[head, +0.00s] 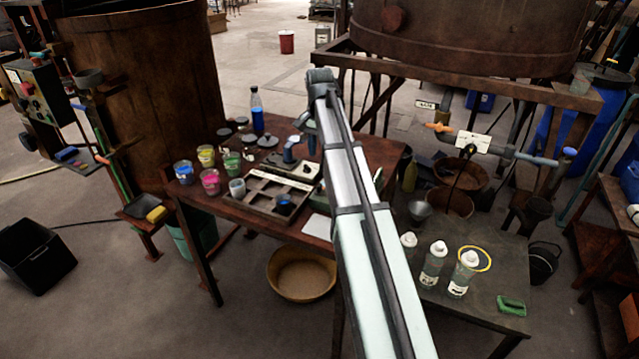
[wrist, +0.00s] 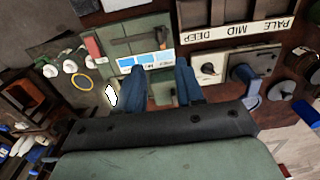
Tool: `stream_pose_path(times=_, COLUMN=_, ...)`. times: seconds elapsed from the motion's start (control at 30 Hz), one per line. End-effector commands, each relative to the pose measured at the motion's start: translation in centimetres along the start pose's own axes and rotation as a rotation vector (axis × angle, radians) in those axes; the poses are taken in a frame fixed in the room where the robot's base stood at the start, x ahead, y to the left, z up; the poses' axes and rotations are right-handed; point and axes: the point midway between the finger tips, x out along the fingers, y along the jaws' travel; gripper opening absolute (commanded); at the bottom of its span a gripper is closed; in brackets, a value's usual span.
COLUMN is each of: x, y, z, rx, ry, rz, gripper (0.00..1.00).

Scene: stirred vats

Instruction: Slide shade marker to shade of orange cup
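A white strip lettered PALE, MID, DEEP (wrist: 237,30) runs along a wooden tray edge, upside down in the wrist view. It also shows as a pale strip on the tray in the head view (head: 281,178). I cannot make out a shade marker on it for certain. Several paint cups stand left of the tray: yellow (head: 206,156), pink (head: 210,182), green (head: 232,164) and blue (head: 184,173). I cannot pick out an orange cup. My gripper (wrist: 165,92) is open over the bench, its two blue fingers apart with nothing held between them.
A card with blue shades (wrist: 146,62) lies beyond my fingers. A dark knob on a pale block (wrist: 208,71) is right of them. A tall blue bottle (head: 257,116) stands at the bench's back. White-capped bottles (head: 433,263) stand right.

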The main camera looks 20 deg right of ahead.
Motion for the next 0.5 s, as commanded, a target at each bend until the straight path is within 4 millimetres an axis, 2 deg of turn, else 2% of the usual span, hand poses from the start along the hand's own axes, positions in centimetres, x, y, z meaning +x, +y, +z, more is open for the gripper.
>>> stream_pose_path(times=0.5, x=8.5, y=0.0, z=0.1, rx=-0.002, ry=-0.001, rz=0.000, gripper=0.37)
